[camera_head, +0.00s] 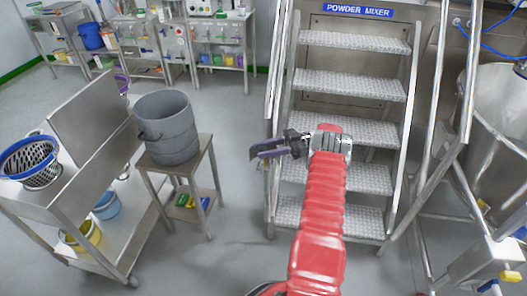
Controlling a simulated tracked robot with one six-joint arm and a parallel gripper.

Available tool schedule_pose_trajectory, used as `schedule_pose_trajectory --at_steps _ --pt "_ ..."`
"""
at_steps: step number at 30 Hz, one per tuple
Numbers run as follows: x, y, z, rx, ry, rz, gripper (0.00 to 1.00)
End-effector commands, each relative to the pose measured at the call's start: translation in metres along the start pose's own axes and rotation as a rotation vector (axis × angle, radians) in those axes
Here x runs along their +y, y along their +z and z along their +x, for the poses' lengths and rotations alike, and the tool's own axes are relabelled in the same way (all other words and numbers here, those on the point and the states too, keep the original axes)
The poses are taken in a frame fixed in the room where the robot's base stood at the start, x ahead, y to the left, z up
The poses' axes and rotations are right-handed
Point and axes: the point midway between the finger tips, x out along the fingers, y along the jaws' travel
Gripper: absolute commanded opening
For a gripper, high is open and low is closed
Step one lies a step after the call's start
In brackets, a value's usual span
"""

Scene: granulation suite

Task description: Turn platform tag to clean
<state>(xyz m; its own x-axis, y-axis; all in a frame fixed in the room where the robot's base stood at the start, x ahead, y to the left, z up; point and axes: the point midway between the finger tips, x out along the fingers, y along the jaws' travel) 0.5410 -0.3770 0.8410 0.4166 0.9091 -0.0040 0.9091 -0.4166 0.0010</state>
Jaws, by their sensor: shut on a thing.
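My gripper (262,149) is at the end of my red arm, pointing left, with dark purple fingers. It is in front of the left side rail (279,120) of the metal steps (352,92), at about mid-height in the picture. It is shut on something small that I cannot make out. I cannot pick out the platform tag or any wording on it. I cannot tell whether the fingers touch the rail. A blue sign (358,11) reading "POWDER MIXER" is above the steps.
A small metal table (184,165) bears a grey bucket (166,127). Left of it, a metal trolley (50,195) carries a blue basket (34,160), with tubs below. A metal vessel (498,115) stands behind rails at right. Open grey floor lies between table and steps.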

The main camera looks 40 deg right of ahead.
Motion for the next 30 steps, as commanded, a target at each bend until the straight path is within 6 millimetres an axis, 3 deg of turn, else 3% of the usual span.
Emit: schedule_pose_trajectory --at_steps 20,21,30 --pt "-0.0039 0.0021 0.0032 -0.004 -0.056 0.008 0.10" --pt "-0.0040 0.0022 0.0030 -0.004 -0.056 0.008 0.33" --pt "-0.0026 0.0013 0.0020 -0.006 -0.050 0.004 0.51"
